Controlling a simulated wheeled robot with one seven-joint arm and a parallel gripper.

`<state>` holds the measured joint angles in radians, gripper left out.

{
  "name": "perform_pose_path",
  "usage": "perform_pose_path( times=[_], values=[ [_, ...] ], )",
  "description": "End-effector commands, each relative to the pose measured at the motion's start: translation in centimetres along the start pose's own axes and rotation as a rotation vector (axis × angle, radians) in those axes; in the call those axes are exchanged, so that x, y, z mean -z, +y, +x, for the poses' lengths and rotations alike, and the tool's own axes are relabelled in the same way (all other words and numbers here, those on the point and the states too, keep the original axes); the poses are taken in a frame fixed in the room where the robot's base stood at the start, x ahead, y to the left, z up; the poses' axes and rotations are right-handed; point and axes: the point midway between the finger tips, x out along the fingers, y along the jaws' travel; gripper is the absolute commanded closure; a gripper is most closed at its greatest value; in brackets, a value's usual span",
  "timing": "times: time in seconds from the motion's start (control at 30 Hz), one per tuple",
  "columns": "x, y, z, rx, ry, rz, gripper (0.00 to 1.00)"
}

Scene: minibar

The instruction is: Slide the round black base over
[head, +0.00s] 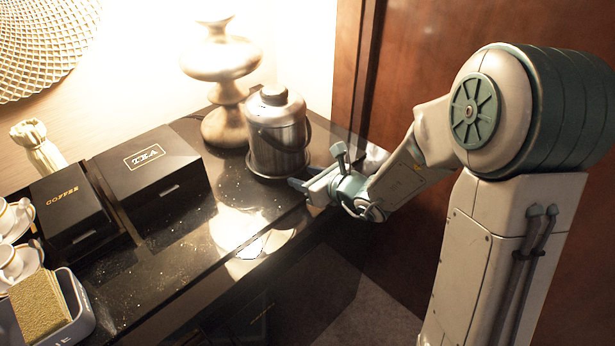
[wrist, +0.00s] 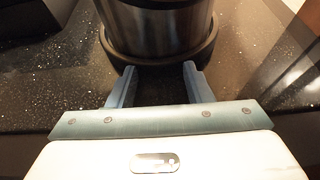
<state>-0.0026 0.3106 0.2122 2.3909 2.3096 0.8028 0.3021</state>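In the wrist view the base (wrist: 160,61) shows as a dark raised rim around the lower wall of the pot (wrist: 158,25). My gripper (head: 305,183) is low over the counter at the right front of the base. In the wrist view my gripper (wrist: 159,69) is open, with nothing between its fingers. The fingertips are at the near edge of the rim; I cannot tell whether they touch it.
A metallic lamp (head: 222,75) stands close behind the pot. A black TEA box (head: 150,175) and a COFFEE box (head: 72,210) are to the left. The glossy counter (head: 165,270) is bare in front of them. A brown wooden panel (head: 430,50) rises at the right.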

Motion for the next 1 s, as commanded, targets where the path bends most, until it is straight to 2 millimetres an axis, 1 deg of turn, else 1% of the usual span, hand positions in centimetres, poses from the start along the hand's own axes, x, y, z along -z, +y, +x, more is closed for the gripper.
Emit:
perform_pose_path(
  times=[0.03, 0.07, 0.1, 0.37, 0.47, 0.57, 0.67, 0.93, 1.0],
  values=[
    [0.2, 0.3, 0.1, -0.006, 0.005, 0.001, 0.41],
    [0.2, 0.2, 0.1, -0.006, 0.005, 0.001, 0.33],
    [0.2, 0.2, 0.1, -0.005, 0.005, 0.001, 0.3],
    [0.1, 0.0, 0.0, -0.001, 0.002, 0.001, 0.3],
    [0.1, 0.0, -0.5, 0.0, 0.001, 0.0, 0.3],
    [0.0, -0.1, -1.5, 0.002, 0.001, 0.0, 0.3],
    [0.0, 0.0, -3.1, 0.002, 0.001, 0.0, 0.3],
    [0.0, 0.0, -8.7, 0.002, 0.002, 0.0, 0.3],
    [0.4, 0.0, -8.9, -0.001, -0.002, -0.004, 0.3]
  ],
)
